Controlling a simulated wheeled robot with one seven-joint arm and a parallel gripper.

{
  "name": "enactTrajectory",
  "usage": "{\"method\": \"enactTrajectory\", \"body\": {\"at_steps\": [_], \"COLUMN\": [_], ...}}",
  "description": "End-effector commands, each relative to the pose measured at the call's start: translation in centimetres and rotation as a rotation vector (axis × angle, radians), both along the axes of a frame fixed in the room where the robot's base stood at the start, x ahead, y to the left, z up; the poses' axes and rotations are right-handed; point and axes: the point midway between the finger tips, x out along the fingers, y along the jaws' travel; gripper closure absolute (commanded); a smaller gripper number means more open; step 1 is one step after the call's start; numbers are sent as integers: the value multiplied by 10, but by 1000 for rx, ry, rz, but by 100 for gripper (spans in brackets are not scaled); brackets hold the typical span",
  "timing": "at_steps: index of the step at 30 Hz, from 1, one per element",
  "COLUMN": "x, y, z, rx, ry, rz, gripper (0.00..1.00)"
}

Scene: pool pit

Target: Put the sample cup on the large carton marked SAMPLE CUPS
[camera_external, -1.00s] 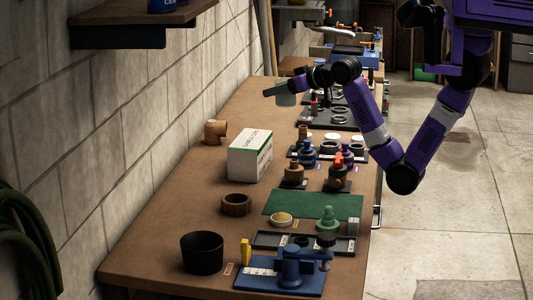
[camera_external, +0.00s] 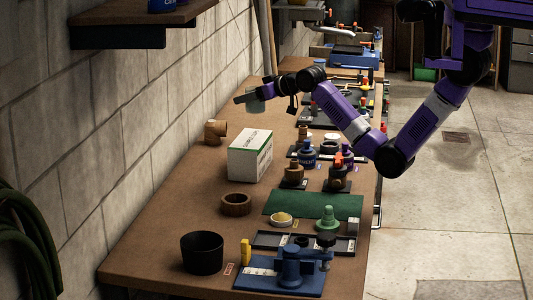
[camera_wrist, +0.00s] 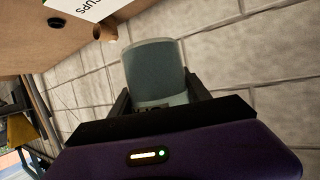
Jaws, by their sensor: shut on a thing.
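The sample cup is a translucent grey-green cup (camera_wrist: 155,72), held between the fingers of my gripper (camera_wrist: 160,98) in the wrist view. In the external view my gripper (camera_external: 246,97) is shut on the cup (camera_external: 256,107), in the air above the bench and behind the carton. The large carton (camera_external: 243,163) is a white box with a green stripe on its top, standing on the bench below my gripper. In the wrist view part of the carton (camera_wrist: 85,8) shows at the top left, with "CUPS" readable. The cup is above and apart from the carton.
A brown pipe elbow (camera_external: 214,132) stands by the wall behind the carton. Bottles and fittings (camera_external: 307,155) stand to its right. A wooden ring (camera_external: 236,204), a black pot (camera_external: 202,253) and a green mat (camera_external: 313,205) lie nearer the camera. Bare bench lies left of the carton.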

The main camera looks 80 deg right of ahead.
Motion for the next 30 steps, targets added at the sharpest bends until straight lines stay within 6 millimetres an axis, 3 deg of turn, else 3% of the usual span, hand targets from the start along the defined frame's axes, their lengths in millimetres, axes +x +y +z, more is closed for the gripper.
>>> {"method": "enactTrajectory", "body": {"at_steps": [3,9,14,22,30], "x": [-1,-1,0,0,0], "y": [0,0,-1,0,0], "z": [-30,-64,-74,-110,-115], "rx": [3,1,0,0,-1], "ry": [5,1,-1,1,-2], "rz": [0,-1,-1,-1,0], "gripper": [93,93,93,93,93]}}
